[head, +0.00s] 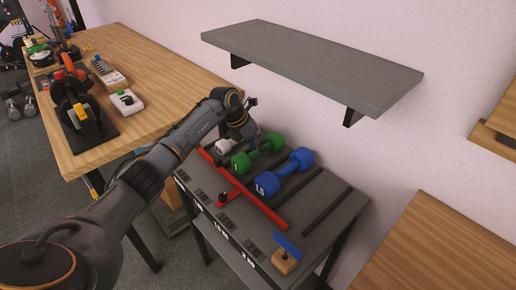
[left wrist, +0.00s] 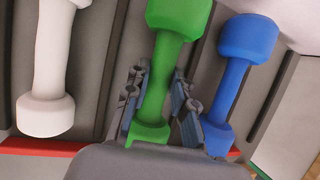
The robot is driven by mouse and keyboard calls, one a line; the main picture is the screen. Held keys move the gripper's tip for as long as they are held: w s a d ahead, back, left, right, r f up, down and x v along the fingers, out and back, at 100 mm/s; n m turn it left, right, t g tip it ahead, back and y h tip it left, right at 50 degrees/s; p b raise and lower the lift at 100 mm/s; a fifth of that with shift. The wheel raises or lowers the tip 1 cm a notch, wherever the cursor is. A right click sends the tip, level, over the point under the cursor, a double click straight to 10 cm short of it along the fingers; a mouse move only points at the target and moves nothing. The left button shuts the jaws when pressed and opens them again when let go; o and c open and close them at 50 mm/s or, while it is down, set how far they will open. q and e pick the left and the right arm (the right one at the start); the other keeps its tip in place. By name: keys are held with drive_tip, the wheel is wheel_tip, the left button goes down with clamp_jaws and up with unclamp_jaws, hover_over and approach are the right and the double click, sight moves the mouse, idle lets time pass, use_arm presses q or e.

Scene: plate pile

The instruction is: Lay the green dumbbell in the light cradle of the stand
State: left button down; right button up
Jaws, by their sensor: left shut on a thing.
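The green dumbbell (head: 240,161), marked 1, is at the stand (head: 222,213), between a white dumbbell (head: 226,146) and a blue dumbbell (head: 267,183) marked 1.5. My left gripper (left wrist: 157,88) is shut on the green dumbbell (left wrist: 181,14), with a finger on each side of its handle near the lower head in the left wrist view. Whether the dumbbell rests on the stand or hangs just above it cannot be told. Labels run along the stand's front edge; 1.5 KG and 2 KG are readable, the lighter ones are partly hidden by my arm. My right gripper is not in view.
A red bar (head: 260,204) runs across the stand in front of the dumbbells. A wooden block with a blue handle (head: 287,246) sits at its near right corner. A grey shelf (head: 310,65) overhangs behind. A wooden table (head: 165,70) stands left.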

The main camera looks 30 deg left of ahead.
use_arm(q)
drive_tip(key=shift+w+f+b, duration=0.1)
drive_tip(key=shift+f+b, duration=0.2)
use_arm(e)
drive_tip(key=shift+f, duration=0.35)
